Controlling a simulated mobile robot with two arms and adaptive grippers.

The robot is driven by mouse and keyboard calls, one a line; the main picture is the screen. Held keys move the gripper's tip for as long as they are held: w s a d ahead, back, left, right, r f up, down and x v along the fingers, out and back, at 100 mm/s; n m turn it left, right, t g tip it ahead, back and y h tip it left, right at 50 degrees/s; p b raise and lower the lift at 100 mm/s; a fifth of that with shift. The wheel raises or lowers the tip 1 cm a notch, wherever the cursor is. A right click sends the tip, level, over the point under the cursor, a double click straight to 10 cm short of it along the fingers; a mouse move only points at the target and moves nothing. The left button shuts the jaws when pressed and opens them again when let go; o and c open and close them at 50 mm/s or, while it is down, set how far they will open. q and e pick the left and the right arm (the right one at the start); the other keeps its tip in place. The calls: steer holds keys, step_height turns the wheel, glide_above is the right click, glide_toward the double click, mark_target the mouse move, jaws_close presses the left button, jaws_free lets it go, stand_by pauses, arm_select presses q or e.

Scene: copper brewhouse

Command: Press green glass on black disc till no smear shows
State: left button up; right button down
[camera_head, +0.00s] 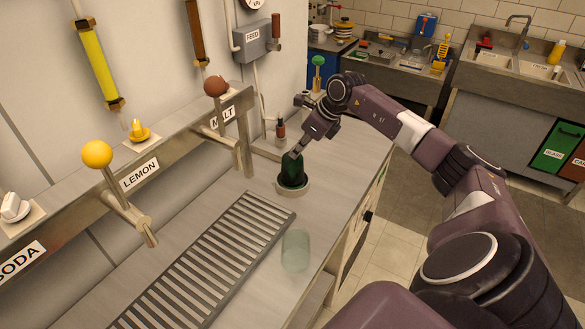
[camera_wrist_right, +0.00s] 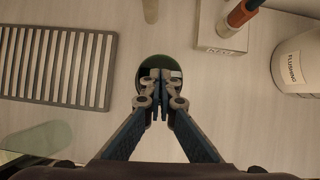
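The dark green glass (camera_head: 291,170) stands upright in line with a round grey-rimmed base (camera_head: 293,191) on the counter. The black disc is hidden under the glass. My right gripper (camera_head: 297,152) is directly over the glass, pointing down, with its fingertips at or just above its top. In the right wrist view the fingers (camera_wrist_right: 161,76) are together, in front of the dark round glass (camera_wrist_right: 149,66). I cannot tell whether the tips touch it. Any smear on the glass is too small to see. My left gripper is not in view.
A pale clear glass (camera_head: 296,252) stands near the counter's front edge, beside the slotted drain grate (camera_head: 205,262). Tap levers labelled LEMON (camera_head: 97,155) and MALT (camera_head: 215,87) stand to the left. A box (camera_wrist_right: 222,28) and a white container (camera_wrist_right: 300,62) are close by.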

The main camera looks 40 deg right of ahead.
steer(key=shift+s, duration=0.1)
stand_by(0.3)
steer(key=shift+r+p, duration=2.05)
steer(key=shift+r, duration=0.95)
steer(key=shift+r, duration=0.1)
steer(key=v, duration=1.1)
steer(key=shift+s+r, duration=0.15)
steer(key=shift+r, duration=0.2)
steer(key=shift+d, duration=0.1)
